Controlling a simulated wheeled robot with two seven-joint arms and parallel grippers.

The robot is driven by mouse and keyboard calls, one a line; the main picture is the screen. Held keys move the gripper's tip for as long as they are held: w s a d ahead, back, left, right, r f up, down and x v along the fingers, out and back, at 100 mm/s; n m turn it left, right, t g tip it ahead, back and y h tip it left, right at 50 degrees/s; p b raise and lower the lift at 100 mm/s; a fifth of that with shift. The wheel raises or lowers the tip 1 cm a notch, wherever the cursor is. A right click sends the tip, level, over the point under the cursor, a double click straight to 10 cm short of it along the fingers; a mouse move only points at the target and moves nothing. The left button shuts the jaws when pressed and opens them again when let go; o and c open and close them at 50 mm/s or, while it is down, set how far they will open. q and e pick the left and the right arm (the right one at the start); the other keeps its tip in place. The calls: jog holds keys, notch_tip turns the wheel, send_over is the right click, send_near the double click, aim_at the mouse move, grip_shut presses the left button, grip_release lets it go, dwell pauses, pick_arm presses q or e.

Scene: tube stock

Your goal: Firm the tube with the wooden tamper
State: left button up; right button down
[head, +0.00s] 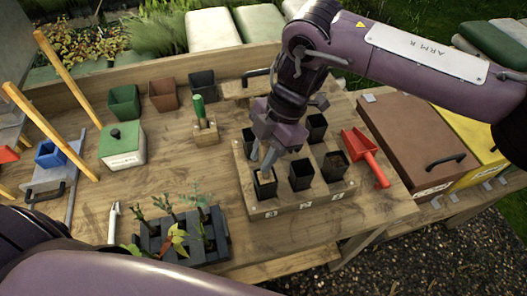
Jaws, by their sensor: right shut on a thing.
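The wooden rack (338,195) holds several black square tubes. My right gripper (268,151) points down over the front left tube (264,190). The gripper hides most of the tamper. My left arm crosses the bottom left, and its gripper is out of view.
A red scoop (364,155) lies right of the rack. A green-handled tool (198,108) stands in a wooden block behind left. A dark tray of seedlings (150,248) is at front left. A brown box (412,132) is at right. Bare table lies left of the rack.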

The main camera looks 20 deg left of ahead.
jog(key=shift+s+f+b, duration=0.1)
jog(key=shift+f+b, duration=0.2)
jog(key=shift+f, duration=0.25)
dwell(1.7)
jog(key=shift+r, duration=0.1)
jog(key=shift+r+p, duration=0.6)
jog(key=shift+r, duration=0.1)
jog(key=shift+r+p, duration=3.3)
jog(key=shift+r, duration=1.55)
jog(key=shift+f, duration=0.1)
